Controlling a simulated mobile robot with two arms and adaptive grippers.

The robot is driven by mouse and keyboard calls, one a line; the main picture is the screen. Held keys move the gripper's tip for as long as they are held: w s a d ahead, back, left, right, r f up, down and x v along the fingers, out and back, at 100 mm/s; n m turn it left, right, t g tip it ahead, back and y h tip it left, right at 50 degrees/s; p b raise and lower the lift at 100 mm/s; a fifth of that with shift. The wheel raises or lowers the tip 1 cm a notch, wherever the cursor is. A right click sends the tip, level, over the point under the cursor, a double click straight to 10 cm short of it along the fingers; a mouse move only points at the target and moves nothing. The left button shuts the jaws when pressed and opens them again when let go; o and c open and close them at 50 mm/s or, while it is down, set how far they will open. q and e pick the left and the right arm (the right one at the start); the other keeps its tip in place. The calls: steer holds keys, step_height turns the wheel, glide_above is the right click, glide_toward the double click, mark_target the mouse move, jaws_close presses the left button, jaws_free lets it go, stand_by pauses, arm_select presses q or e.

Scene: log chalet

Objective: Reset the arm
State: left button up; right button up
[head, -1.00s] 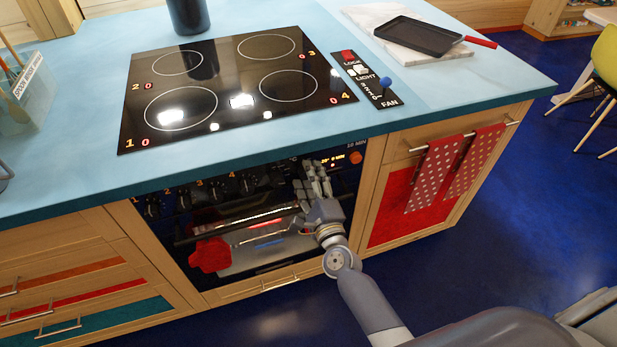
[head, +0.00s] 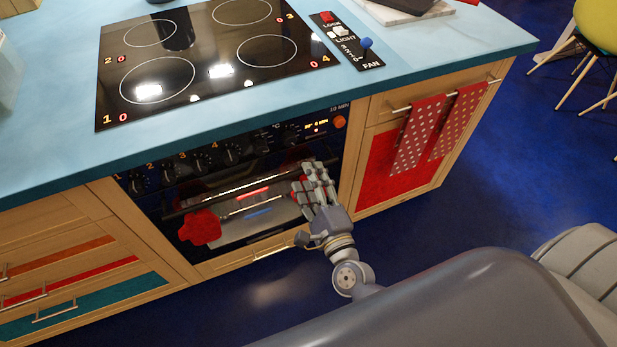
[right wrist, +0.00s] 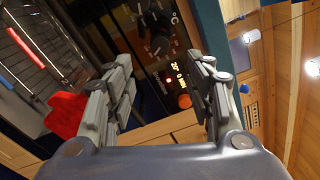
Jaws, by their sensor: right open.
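My right gripper (head: 316,184) is in front of the right part of the oven door in the head view. In the right wrist view my right gripper (right wrist: 163,88) has its two fingers spread apart with nothing between them. The oven (head: 262,210) stands below the cooktop with its door upright; its display and orange knob (right wrist: 184,101) show between the fingers in the wrist view. In the head view I cannot tell whether the fingers touch the door handle. My left gripper is not in view.
A red mitt-like thing (head: 200,227) is at the oven front's left. Dotted towels (head: 418,136) hang on the cabinet rail at right. The blue counter (head: 230,98) holds the cooktop (head: 215,60). Blue floor (head: 470,190) is open at right.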

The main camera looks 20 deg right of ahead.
steer(key=s+a+f+n+g+y+p, duration=0.1)
steer(key=s+f+n+g, duration=0.25)
steer(key=f, duration=0.55)
steer(key=s+f+n+g, duration=0.25)
steer(key=f+n, duration=0.25)
steer(key=f, duration=0.4)
steer(key=s+a+f+n+g+y+p, duration=0.15)
steer(key=s+f+n, duration=0.3)
steer(key=f, duration=0.55)
steer(key=s+d+f+n+g, duration=0.3)
steer(key=s+f+n, duration=0.1)
steer(key=s, duration=0.5)
steer(key=s+d+f+n+g+h, duration=0.1)
steer(key=s+d+f+n+g, duration=0.2)
steer(key=s+f, duration=0.4)
steer(key=s+d+f+n+g+h, duration=0.1)
steer(key=s+f, duration=0.5)
steer(key=s, duration=0.6)
steer(key=d+n+g, duration=0.1)
steer(key=n+g, duration=0.1)
steer(key=n, duration=0.1)
steer(key=shift+s+d+f+n+g, duration=0.25)
steer(key=shift+s+d+n+g, duration=0.1)
steer(key=shift+d+n, duration=0.05)
steer(key=shift+h, duration=0.25)
